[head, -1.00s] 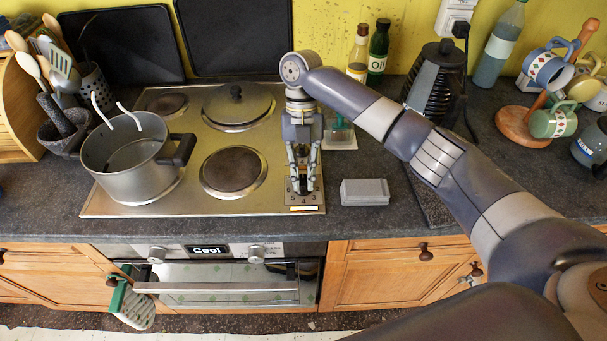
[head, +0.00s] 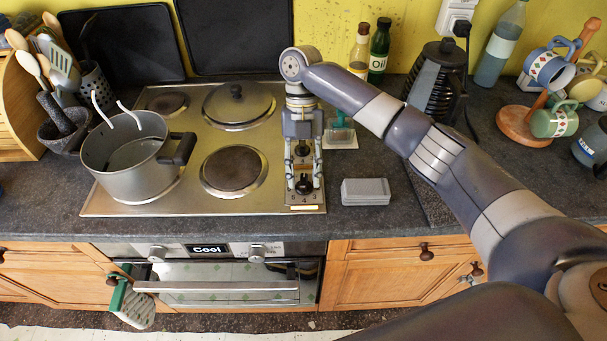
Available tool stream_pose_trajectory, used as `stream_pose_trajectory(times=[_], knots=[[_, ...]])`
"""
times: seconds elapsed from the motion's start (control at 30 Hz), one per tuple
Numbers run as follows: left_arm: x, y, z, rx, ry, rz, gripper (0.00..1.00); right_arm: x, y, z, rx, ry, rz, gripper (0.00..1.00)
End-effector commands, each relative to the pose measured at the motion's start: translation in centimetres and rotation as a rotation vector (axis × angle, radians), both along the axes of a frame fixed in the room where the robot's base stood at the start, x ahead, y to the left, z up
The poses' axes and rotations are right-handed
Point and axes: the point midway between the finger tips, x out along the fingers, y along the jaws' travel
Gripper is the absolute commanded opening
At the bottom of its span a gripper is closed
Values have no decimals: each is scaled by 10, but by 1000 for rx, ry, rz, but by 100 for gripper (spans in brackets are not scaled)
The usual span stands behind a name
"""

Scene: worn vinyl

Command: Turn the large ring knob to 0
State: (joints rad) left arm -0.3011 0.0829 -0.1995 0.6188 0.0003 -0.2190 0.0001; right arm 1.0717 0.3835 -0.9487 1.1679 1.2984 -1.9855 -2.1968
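Small digits, which look like 5 and 4, show at the strip's front edge. I cannot read the knob's setting or a label for it. My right gripper (head: 304,176) points down over the strip. Its two fingers are spread, one on each side of the knob area, with the knob visible between them and a gap showing. The gripper body hides the back part of the strip. My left gripper is not in view.
A grey box (head: 365,191) lies right of the hob. A green-topped item (head: 340,131) stands behind it.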

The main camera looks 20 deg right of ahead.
Motion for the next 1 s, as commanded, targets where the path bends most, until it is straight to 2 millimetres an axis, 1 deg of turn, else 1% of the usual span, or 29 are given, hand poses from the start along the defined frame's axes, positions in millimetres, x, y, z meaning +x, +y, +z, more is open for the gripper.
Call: stream_pose_trajectory(times=[0.1, 0.4, 0.5, 0.7, 1.0], knots=[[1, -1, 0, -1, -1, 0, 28, 10, -1, 23, 1, -7, 0, 35], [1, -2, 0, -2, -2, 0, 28, 28, -7, 71, -1, -3, 1, 35], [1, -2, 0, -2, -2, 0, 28, 33, -8, 83, -1, -2, 2, 35], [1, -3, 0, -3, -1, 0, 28, 39, -9, 98, 0, 0, 3, 35], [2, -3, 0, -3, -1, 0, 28, 39, -9, 101, 1, 2, 4, 35]])
